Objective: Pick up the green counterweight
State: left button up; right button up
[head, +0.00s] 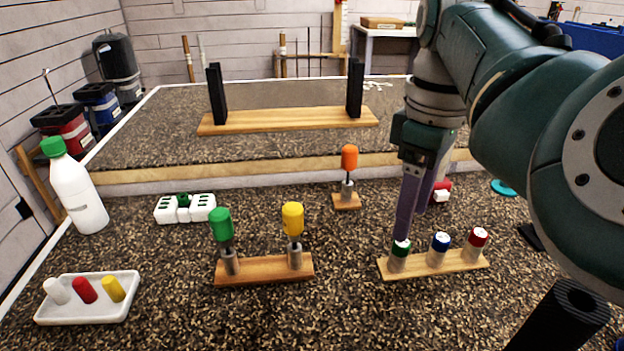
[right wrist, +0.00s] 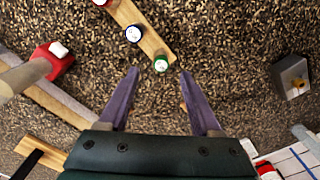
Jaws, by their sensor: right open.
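The green counterweight (head: 400,248) is a small grey cylinder with a green-rimmed top. It stands upright at the left end of a wooden rack (head: 440,265); the blue counterweight (head: 440,243) and red counterweight (head: 477,238) stand beside it. My right gripper (head: 411,222) points down with its purple fingers apart, just at the green counterweight. In the right wrist view the green counterweight (right wrist: 161,64) shows near the gap between the open fingertips (right wrist: 159,73), with nothing held. My left gripper is out of view.
Green (head: 220,224) and yellow (head: 293,219) handled tools stand in a wooden block to the left; an orange one (head: 349,158) stands behind. The counter front is clear.

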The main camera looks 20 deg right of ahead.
aim_at(399, 253)
notch_tip(399, 253, down, 5)
jog(key=shift+a+b, duration=0.15)
jog(key=shift+b, duration=0.4)
grip_shut()
